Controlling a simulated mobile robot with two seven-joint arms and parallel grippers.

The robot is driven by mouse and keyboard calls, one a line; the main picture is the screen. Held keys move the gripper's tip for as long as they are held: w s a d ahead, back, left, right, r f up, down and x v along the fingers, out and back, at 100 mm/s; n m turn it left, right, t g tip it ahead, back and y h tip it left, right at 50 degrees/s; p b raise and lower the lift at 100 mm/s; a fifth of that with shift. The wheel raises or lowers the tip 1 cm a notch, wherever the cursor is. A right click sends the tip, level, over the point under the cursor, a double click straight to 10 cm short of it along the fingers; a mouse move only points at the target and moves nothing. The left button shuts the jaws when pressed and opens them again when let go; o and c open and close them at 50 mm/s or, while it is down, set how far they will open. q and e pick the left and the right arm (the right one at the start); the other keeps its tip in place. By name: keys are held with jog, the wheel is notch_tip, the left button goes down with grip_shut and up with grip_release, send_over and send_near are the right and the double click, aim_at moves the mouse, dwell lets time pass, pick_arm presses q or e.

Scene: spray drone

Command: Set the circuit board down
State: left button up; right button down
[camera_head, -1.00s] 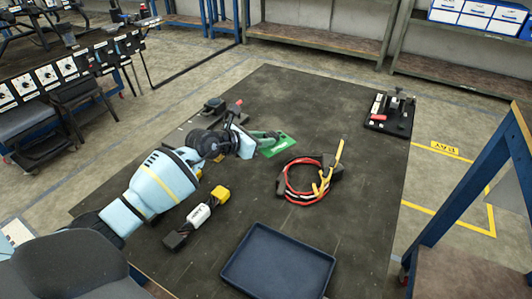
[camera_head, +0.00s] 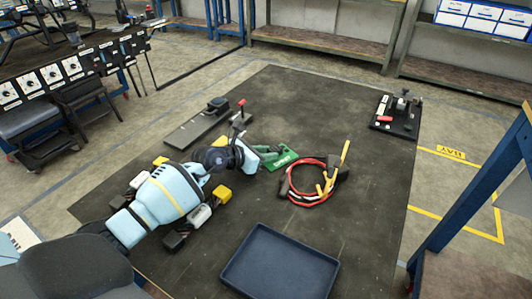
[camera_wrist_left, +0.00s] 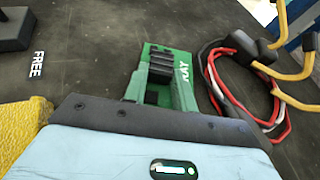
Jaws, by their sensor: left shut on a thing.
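My left gripper (camera_head: 268,158) is shut on the circuit board, a small green and dark piece (camera_wrist_left: 160,70) between its fingers in the wrist view. The fingers hide much of the board. My right gripper is not in view.
A red and black cable coil with yellow handles (camera_head: 309,185) lies close to the right of the pad. A dark blue tray (camera_head: 280,285) is at the front. Yellow-ended parts (camera_head: 222,194) lie under my left arm.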

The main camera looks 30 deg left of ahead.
pick_arm(q)
jog(key=o, duration=1)
jog(key=shift+r, duration=0.15)
jog(key=p+v, duration=0.3)
jog(key=v, duration=0.8)
jog(key=shift+s+a+r, duration=0.15)
jog(key=shift+s, duration=0.25)
jog(key=shift+o, duration=0.2)
jog(key=shift+s, duration=0.1)
